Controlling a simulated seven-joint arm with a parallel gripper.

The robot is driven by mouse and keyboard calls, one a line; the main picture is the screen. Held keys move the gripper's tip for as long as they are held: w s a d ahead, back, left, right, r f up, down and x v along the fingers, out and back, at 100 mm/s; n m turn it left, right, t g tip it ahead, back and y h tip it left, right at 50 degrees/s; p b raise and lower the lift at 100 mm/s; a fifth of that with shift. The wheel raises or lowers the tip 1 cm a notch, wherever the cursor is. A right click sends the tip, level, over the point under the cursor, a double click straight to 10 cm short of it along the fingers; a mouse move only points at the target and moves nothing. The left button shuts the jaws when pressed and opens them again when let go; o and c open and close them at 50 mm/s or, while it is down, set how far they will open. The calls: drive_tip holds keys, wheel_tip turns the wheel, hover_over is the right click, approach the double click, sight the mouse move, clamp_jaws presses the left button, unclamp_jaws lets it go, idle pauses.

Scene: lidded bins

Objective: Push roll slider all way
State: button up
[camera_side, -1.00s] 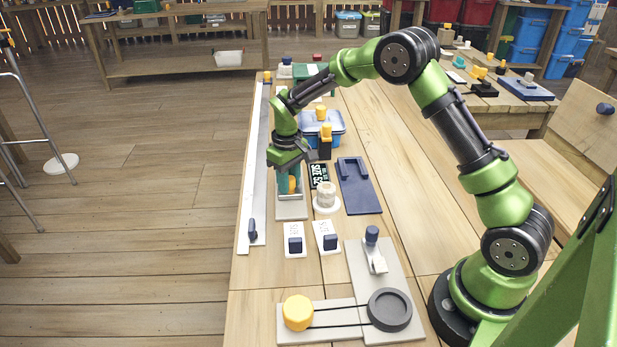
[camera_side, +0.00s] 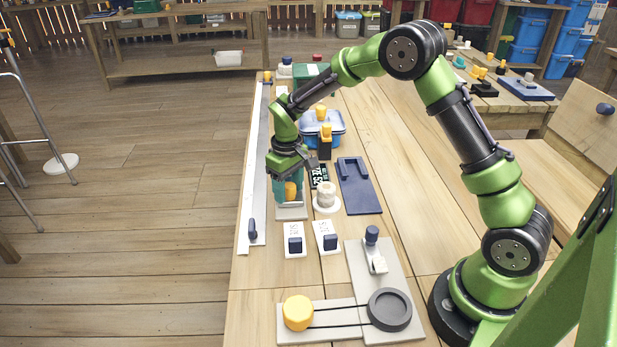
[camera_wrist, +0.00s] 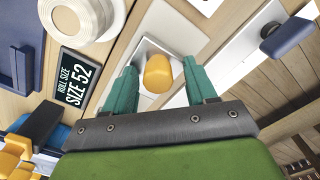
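A yellow knob (camera_side: 290,190) stands on a pale slider plate (camera_side: 291,213) near the left side of the bench. In the wrist view the knob (camera_wrist: 158,73) sits between the two teal fingers of my gripper (camera_wrist: 160,85), with a visible gap on each side. My gripper (camera_side: 290,185) is open, pointing down around the knob, and hides part of the plate.
A white round knob (camera_side: 326,195) and a dark blue tray (camera_side: 358,187) stand to the right. Two small switch plates (camera_side: 294,240) (camera_side: 327,238) lie nearer the camera. A long rail with a blue handle (camera_side: 253,230) runs along the left edge.

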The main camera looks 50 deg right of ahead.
sight(291, 187)
wheel_tip(291, 187, up, 17)
idle(0.6)
drive_tip(key=s+a+r+m+t, duration=0.1)
drive_tip(key=s+t, duration=0.1)
drive_tip(key=s, duration=0.6)
drive_tip(key=s+a+r+m+t+y, duration=0.1)
drive_tip(key=s+a+r+t, duration=0.1)
drive_tip(key=s, duration=0.6)
drive_tip(key=s+a+r+m+t+y, duration=0.1)
drive_tip(key=s+m+t, duration=0.1)
drive_tip(key=s, duration=0.5)
drive_tip(key=shift+s+a+r+t, duration=0.2)
drive_tip(key=shift+s+t, duration=0.2)
drive_tip(key=shift+t, duration=0.2)
